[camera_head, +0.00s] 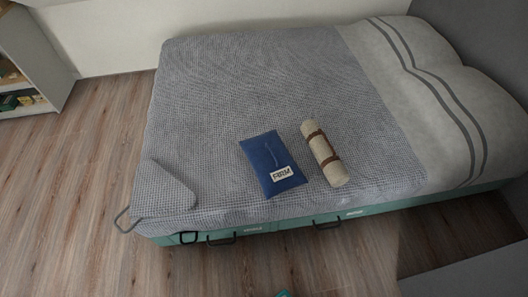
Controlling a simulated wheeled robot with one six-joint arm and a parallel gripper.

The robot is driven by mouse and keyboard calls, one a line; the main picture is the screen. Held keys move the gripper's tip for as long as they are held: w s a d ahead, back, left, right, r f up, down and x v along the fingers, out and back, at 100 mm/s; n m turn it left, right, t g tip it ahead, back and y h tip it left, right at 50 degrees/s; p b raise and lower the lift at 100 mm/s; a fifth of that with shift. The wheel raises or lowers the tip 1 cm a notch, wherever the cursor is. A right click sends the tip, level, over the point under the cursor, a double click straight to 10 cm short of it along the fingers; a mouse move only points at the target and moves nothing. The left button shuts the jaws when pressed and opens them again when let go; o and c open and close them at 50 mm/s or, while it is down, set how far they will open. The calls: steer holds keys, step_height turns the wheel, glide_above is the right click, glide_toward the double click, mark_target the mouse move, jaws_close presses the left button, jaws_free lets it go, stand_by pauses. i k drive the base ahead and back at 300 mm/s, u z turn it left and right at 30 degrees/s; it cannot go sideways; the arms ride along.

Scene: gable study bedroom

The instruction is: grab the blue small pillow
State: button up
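The small blue pillow (261,157) lies flat on the bed, near its front edge. It has a white label with dark letters that seem to read "FIRM". A rolled cream bundle with brown straps (334,174) lies just to its right, with a narrow gap between them.
The bed (230,85) has a grey checked cover, a folded corner at front left and pillows at the right. Its teal base has dark handles along the front. Wooden floor (80,220) is clear at the left. A shelf (35,60) stands at far left.

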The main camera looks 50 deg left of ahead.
mark_target(276, 170)
steer(key=u, duration=0.6)
steer(key=i, duration=0.7)
steer(key=u, duration=1.1)
steer(key=i, duration=0.4)
steer(key=u, duration=0.35)
